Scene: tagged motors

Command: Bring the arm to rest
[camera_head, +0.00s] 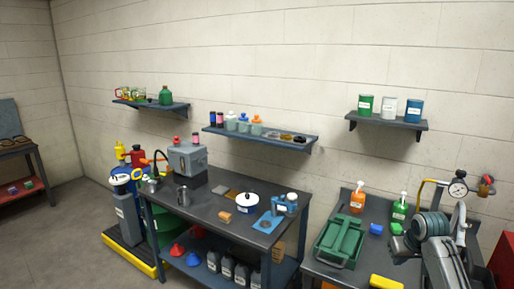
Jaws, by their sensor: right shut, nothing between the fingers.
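My right arm comes in at the lower right, over the right-hand bench (345,208). My right gripper (402,246) is shut and empty, small and dark, beside a green block. It looks to be above or near the bench top; its exact height is hard to tell. My left gripper is not in view. A blue motor-like object with a pale tag (285,203) stands on a blue mat (267,222) at the right of the middle bench.
A green toolbox (340,240), orange bottle (357,198) and green bottle (399,209) crowd the right bench. Wall shelves (262,138) hang behind.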

